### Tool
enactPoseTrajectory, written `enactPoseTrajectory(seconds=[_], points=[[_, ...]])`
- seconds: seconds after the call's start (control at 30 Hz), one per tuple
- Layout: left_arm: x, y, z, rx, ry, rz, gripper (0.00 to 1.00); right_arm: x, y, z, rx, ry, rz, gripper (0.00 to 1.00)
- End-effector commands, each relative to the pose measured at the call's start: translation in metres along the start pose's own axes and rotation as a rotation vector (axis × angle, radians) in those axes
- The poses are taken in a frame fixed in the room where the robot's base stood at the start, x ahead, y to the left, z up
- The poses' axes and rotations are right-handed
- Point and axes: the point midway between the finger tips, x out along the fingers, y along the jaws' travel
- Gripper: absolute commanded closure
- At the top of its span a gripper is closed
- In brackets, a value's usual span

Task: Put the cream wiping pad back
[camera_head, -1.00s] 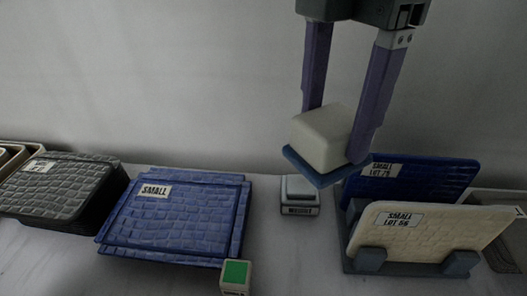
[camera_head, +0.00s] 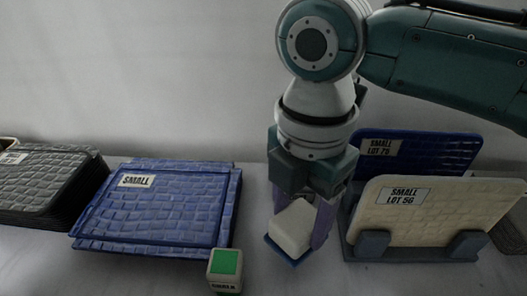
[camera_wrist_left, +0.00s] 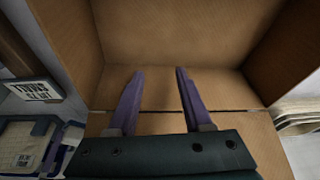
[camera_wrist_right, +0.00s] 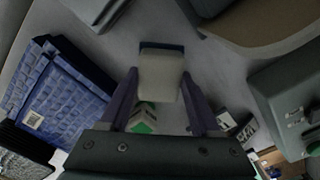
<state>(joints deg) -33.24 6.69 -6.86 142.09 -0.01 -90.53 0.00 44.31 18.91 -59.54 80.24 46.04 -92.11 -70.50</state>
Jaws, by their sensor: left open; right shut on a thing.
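The cream wiping pad (camera_head: 293,226), a cream block on a thin blue base, is between the purple fingers of my right gripper (camera_head: 297,236). The gripper is shut on it and points down, low over the table between the blue panel stack and the rack. I cannot tell whether the base touches the table. The pad also shows in the right wrist view (camera_wrist_right: 160,78), its blue edge at the far end. My left gripper (camera_wrist_left: 158,74) is open and empty above a cardboard box, seen only in the left wrist view. The small labelled grey block seen earlier is hidden behind my right gripper.
A blue panel stack (camera_head: 160,205) and a dark panel stack (camera_head: 45,180) lie at left. The grey rack (camera_head: 373,243) at right holds a cream panel (camera_head: 430,215) and a blue panel (camera_head: 440,150). The cardboard box (camera_wrist_left: 170,35) has high walls.

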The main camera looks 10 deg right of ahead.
Motion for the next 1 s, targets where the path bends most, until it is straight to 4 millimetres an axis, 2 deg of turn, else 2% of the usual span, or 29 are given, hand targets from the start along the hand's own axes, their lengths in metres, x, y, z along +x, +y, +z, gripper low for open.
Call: enactPoseTrajectory(seconds=[0.03,0.17,0.57,0.6,0.83,1.0], points=[[0.005,0.0,0.002,0.0,0.0,0.0,0.5,0.013,-0.001,-0.001,0.001,0.001,-0.003,1.0],[0.009,0.0,0.003,0.0,0.0,0.0,0.5,0.028,0.0,0.0,0.001,-0.001,-0.002,1.0],[0.01,0.0,0.003,0.001,0.0,0.0,0.5,0.032,0.0,0.0,0.0,0.0,-0.001,1.0],[0.01,0.0,0.003,0.001,0.0,0.0,0.5,0.032,0.0,0.0,0.0,0.0,0.0,0.34],[0.009,-0.001,0.003,0.004,-0.001,-0.003,0.5,0.032,0.0,0.0,0.0,0.0,-0.001,0.08],[0.009,-0.001,0.004,0.006,-0.001,-0.004,0.5,0.032,0.0,0.0,0.001,0.0,-0.001,0.06]])
